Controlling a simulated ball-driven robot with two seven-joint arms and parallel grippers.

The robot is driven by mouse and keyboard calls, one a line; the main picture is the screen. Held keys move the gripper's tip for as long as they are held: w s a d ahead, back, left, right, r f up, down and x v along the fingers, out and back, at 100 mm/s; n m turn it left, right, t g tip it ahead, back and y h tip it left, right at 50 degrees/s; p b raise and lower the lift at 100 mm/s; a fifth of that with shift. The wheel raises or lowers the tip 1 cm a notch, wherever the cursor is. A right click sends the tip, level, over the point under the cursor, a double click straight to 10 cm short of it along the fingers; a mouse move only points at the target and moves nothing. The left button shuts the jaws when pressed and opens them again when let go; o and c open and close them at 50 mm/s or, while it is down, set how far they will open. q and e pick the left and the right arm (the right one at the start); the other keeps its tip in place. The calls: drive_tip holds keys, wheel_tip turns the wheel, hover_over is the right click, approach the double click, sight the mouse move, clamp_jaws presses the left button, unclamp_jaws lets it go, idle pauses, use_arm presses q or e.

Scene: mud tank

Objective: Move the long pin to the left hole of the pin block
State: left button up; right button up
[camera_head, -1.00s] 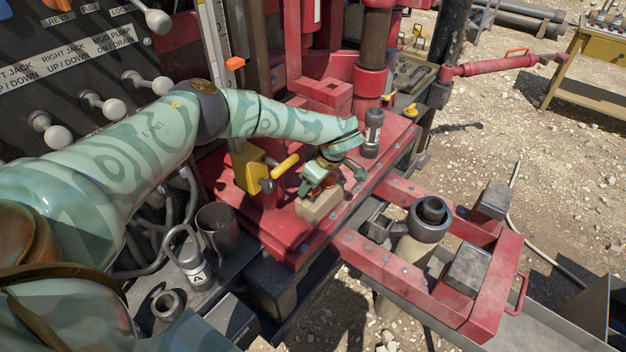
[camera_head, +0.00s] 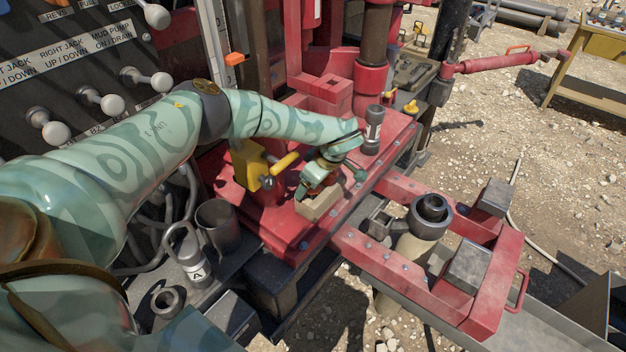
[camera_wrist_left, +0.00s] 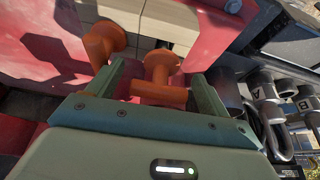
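The pin block (camera_head: 321,203) is a pale box on the red deck; it also shows at the top of the left wrist view (camera_wrist_left: 152,14), with a dark hole near its edge. In the left wrist view one orange spool-shaped pin (camera_wrist_left: 161,88) is between the fingers of my left gripper (camera_wrist_left: 160,76), with small gaps on both sides. A second orange pin (camera_wrist_left: 103,40) is left of the fingers. I cannot tell which pin is the long one. In the head view my left gripper (camera_head: 303,193) is at the block's left side and hides the pins. My right gripper is not in view.
A yellow-handled lever (camera_head: 284,164) stands close left of the gripper. A dark cylinder (camera_head: 373,131) stands behind it on the deck. A red frame (camera_head: 500,287) with a pipe is at right.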

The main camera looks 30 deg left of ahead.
use_arm(q)
drive_tip(key=shift+r, duration=0.1)
drive_tip(key=p+v, duration=0.3)
drive_tip(key=v, duration=1.3)
